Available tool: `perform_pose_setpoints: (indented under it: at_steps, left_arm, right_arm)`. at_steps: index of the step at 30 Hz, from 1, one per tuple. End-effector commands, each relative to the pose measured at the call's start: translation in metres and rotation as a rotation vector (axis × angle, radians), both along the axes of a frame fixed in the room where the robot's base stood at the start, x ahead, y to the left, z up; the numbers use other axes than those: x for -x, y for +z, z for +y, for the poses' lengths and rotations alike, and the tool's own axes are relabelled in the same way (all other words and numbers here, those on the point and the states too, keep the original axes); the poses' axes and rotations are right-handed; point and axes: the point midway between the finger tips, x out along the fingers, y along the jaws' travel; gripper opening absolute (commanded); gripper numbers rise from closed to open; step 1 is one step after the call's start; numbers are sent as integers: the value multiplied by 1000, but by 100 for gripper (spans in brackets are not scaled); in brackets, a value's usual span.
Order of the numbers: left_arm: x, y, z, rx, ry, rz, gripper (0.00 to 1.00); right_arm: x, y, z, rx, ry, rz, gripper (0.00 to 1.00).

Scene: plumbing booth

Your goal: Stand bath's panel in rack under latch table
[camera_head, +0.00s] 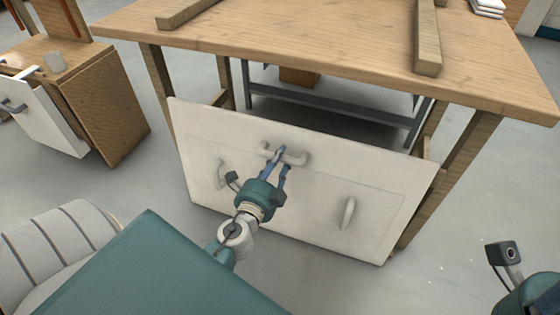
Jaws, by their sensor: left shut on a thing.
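The bath's panel (320,204) is a large white board with three pale handles. It stands tilted in front of the wooden latch table (330,38), its lower edge at or near the floor. My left gripper (281,160) is shut on the panel's upper middle handle (296,158). A grey metal frame (330,105), perhaps part of the rack, shows under the table behind the panel. The panel hides most of the space below, so I cannot tell whether it sits in the rack. Part of my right gripper (535,295) shows at the lower right; its fingers are out of view.
Table legs (460,165) stand at both sides of the panel. Two wooden bars (427,40) lie on the tabletop. A wooden cabinet (105,105) with a white front (42,118) stands at the left. The grey floor (440,265) is clear right of the panel.

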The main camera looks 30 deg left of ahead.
Motion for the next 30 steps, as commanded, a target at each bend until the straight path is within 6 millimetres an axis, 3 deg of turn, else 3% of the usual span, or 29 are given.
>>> perform_pose_setpoints:
  at_steps: [30]
  left_arm:
    - [-7,2,4,-5,2,-9,0]
  right_arm:
    - [0,1,0,3,0,-10,40]
